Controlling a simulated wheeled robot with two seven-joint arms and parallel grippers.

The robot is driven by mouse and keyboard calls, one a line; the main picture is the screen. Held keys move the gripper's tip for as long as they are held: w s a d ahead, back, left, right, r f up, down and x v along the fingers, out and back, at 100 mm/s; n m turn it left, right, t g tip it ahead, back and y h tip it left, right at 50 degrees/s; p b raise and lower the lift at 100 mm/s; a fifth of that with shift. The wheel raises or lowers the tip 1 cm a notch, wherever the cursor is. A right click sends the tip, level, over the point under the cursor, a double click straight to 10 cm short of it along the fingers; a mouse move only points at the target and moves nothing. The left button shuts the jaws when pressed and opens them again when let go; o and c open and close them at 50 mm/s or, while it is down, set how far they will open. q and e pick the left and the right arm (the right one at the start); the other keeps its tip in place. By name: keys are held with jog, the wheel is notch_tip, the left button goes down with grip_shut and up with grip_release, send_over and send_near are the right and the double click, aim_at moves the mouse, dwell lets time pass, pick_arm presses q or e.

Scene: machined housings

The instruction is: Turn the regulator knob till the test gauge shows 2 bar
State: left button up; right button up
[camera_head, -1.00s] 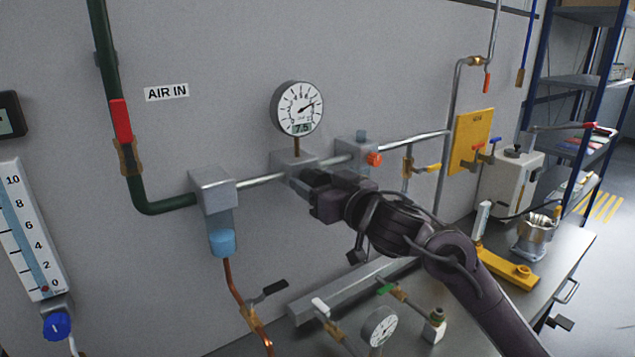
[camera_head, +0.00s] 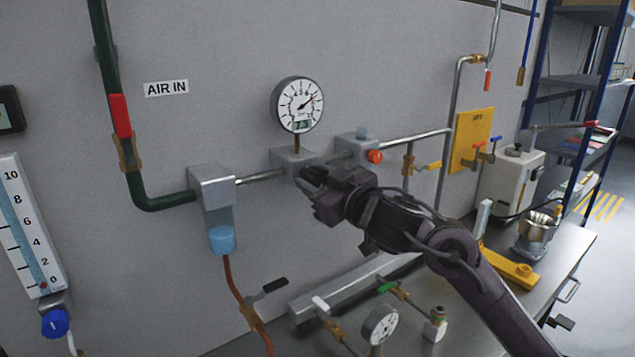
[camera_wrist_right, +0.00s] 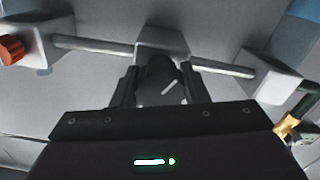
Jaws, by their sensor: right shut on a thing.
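The regulator block (camera_head: 290,158) sits in the pipe on the wall; its dark knob (camera_wrist_right: 160,78) with a white line shows in the wrist view, the line slanting. My right gripper (camera_wrist_right: 160,88) is shut on the knob, one finger on each side; in the head view my right gripper (camera_head: 312,178) hides it. A round gauge (camera_head: 298,105) stands above the block, its needle pointing up and right; its small digital readout is too blurred to read surely. A smaller gauge (camera_head: 380,325) stands on the bench, its reading too small to tell. My left gripper is not in view.
A filter with a blue bowl (camera_head: 222,240) hangs left of the regulator. A block with an orange-red knob (camera_head: 375,157) is close at the right. Valves, a grey rail (camera_head: 340,292) and a yellow bracket (camera_head: 510,268) occupy the bench below.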

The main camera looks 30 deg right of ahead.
jog(key=n+b, duration=0.1)
jog(key=n, duration=0.2)
jog(key=shift+n, duration=0.4)
jog(key=n+b, duration=0.1)
jog(key=n, duration=0.2)
jog(key=shift+f+n+b, duration=0.1)
jog(key=shift+n+b, duration=0.2)
jog(key=n+b, duration=0.1)
jog(key=n, duration=0.2)
jog(key=shift+n+b, duration=0.3)
jog(key=n+b, duration=0.1)
jog(key=n, duration=0.2)
jog(key=shift+n, duration=0.3)
jog(key=n+b, duration=0.2)
jog(key=n, duration=0.1)
jog(key=shift+n, duration=0.3)
jog(key=n+b, duration=0.1)
jog(key=n, duration=0.2)
jog(key=shift+n, duration=0.4)
jog(key=n+b, duration=0.1)
jog(key=n, duration=0.2)
jog(key=shift+n+b, duration=0.5)
jog(key=shift+n, duration=1.6)
jog(key=shift+a, duration=0.1)
